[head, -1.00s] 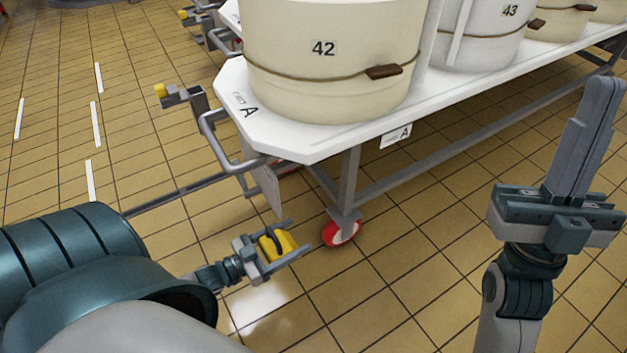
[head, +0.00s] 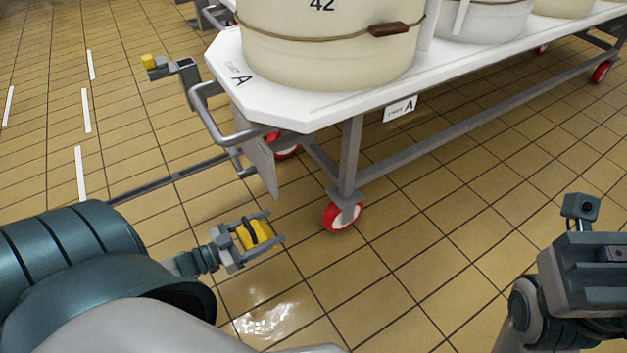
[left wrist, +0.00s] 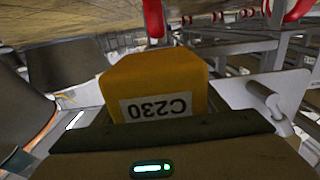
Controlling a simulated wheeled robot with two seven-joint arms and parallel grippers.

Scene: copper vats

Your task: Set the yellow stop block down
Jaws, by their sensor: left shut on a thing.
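The yellow stop block (head: 254,234) sits between the fingers of my left gripper (head: 270,228), which is shut on it. In the head view a dark band or handle crosses the block. Block and gripper are left of the trolley's red front wheel, apart from it, over the tiled floor; the exact height is unclear. The block also shows in the left wrist view (left wrist: 155,75), with an upside-down label reading C230. My right wrist (head: 590,270) is at the right edge; its fingers cannot be made out.
A white trolley (head: 300,112) marked A carries a cream vat (head: 325,60) numbered 42. A red wheel (head: 343,217) and grey leg stand close right of my left gripper. A grey handle (head: 215,120) sticks out at the trolley's end. Tiled floor (head: 420,260) is free in front.

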